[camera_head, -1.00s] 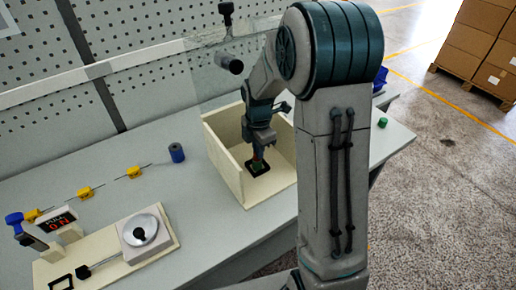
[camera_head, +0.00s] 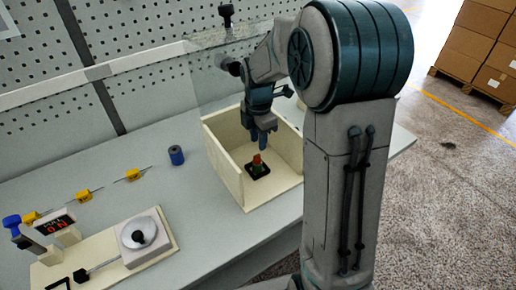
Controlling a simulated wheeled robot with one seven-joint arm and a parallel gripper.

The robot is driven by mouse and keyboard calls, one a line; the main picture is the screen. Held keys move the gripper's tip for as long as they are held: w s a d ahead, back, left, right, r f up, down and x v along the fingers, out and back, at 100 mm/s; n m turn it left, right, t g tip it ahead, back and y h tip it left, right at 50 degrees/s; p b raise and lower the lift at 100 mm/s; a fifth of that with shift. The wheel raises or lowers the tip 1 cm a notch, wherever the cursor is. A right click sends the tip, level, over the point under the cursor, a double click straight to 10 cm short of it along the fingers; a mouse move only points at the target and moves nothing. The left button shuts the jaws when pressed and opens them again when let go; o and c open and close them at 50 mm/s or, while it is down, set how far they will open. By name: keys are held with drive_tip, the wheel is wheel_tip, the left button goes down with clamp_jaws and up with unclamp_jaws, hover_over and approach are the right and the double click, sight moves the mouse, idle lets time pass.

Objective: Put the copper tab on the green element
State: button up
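The copper tab (camera_head: 257,159), a small orange-brown piece, stands on the green element (camera_head: 257,168). The green element sits on a black base (camera_head: 263,174) inside the open cream box. Only a little green shows under the tab. My gripper (camera_head: 263,137) is above the tab, inside the box's opening, pointing down. Its fingers look apart and empty, with a small gap between them and the tab. At this size, I cannot tell how squarely the tab rests.
The cream box (camera_head: 229,174) has walls around the black base, and a clear panel (camera_head: 208,85) stands behind it. A blue spool (camera_head: 176,155) and yellow blocks (camera_head: 83,196) on a thin rod lie to the left. A board with a round dial (camera_head: 138,237) is front left.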

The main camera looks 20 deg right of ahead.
drive_tip(key=shift+s+r, duration=0.1)
drive_tip(key=shift+r, duration=0.7)
drive_tip(key=s+r+m+t, duration=0.1)
drive_tip(key=s+r+m, duration=0.2)
drive_tip(key=s+m, duration=0.7)
drive_tip(key=s+r+m+t, duration=0.2)
drive_tip(key=s+r+m, duration=0.1)
drive_tip(key=s+m, duration=0.8)
drive_tip(key=shift+s+a+m, duration=0.2)
drive_tip(key=shift+a+m, duration=0.05)
drive_tip(key=shift+m, duration=0.05)
clamp_jaws()
